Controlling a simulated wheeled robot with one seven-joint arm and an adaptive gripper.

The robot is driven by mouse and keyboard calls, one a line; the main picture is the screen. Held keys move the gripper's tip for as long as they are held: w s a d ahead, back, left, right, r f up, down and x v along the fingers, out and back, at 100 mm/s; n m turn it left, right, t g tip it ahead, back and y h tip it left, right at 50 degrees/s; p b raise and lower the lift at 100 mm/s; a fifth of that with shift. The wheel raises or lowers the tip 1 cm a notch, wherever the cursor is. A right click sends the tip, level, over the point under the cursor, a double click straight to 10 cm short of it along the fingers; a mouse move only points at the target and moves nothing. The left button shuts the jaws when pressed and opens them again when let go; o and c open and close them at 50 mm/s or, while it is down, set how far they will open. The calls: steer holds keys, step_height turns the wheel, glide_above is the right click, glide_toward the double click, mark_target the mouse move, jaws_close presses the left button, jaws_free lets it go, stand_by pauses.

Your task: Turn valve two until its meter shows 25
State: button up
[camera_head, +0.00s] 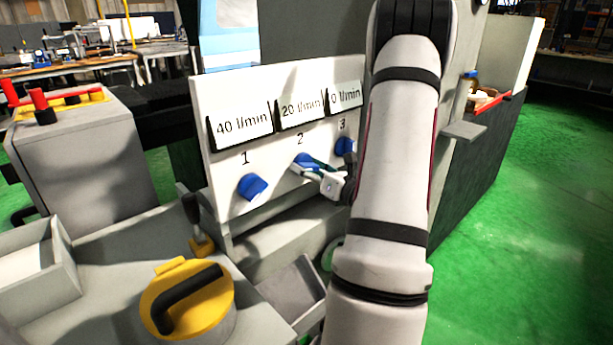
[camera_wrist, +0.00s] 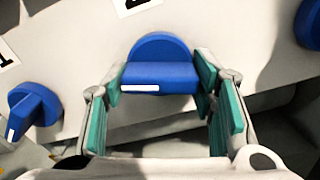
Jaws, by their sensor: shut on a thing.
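The blue knob of valve two (camera_head: 304,161) sits on a white panel below the label 2. Its meter (camera_head: 300,112) reads 20 l/min. My gripper (camera_head: 318,168) reaches it from the right in the head view. In the wrist view, the knob (camera_wrist: 160,76) has its grip bar lying level, with a white mark at its left end. The teal finger pads of my gripper (camera_wrist: 160,82) are on either end of the bar, shut on it. My arm covers part of the panel's right side.
Valve one (camera_head: 252,187) is at left, its meter (camera_head: 241,127) reading 40 l/min. Valve three (camera_head: 345,146) is close to the right of my gripper; its meter (camera_head: 346,95) is partly hidden, showing 0 l/min. A yellow round part with a black handle (camera_head: 187,299) stands in front.

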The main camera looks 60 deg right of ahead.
steer(key=shift+f+n+b, duration=0.15)
steer(key=shift+n+b, duration=0.45)
steer(key=shift+n, duration=0.2)
steer(key=o, duration=1.1)
steer(key=shift+s, duration=0.1)
steer(key=v, duration=1.1)
steer(key=shift+s, duration=0.4)
